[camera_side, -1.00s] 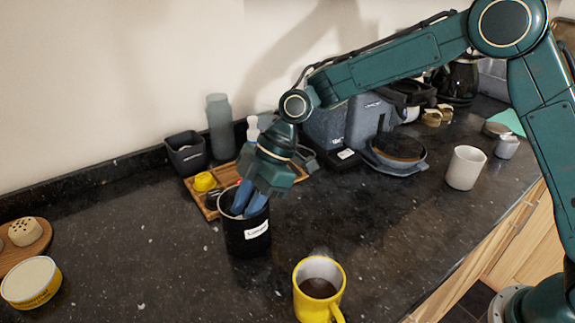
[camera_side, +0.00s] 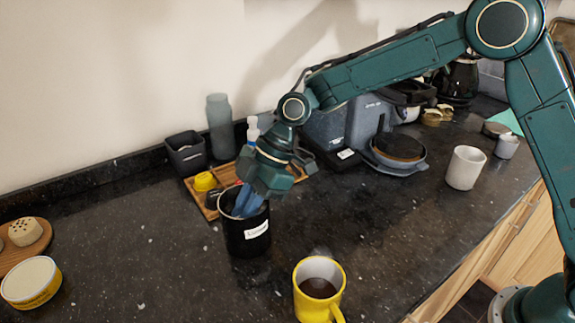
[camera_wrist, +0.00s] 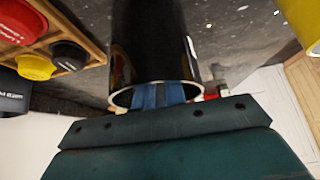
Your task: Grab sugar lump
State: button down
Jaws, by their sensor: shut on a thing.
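My gripper (camera_side: 246,204) reaches down into the mouth of a black canister (camera_side: 247,236) with a white label. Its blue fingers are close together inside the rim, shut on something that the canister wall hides. The sugar lump itself does not show in either view. In the wrist view the blue fingers (camera_wrist: 160,95) go into the silver-rimmed opening of the black canister (camera_wrist: 155,40), and their tips are hidden.
A yellow mug (camera_side: 318,290) of dark liquid stands in front, right of the canister. A wooden tray (camera_side: 211,212) with coloured lids lies close behind it. A white cup (camera_side: 465,167) stands at right, a round tin (camera_side: 31,282) at left. The counter between is clear.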

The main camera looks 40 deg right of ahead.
jog(key=shift+r, duration=0.15)
notch_tip(320, 180, up, 20)
dwell(0.8)
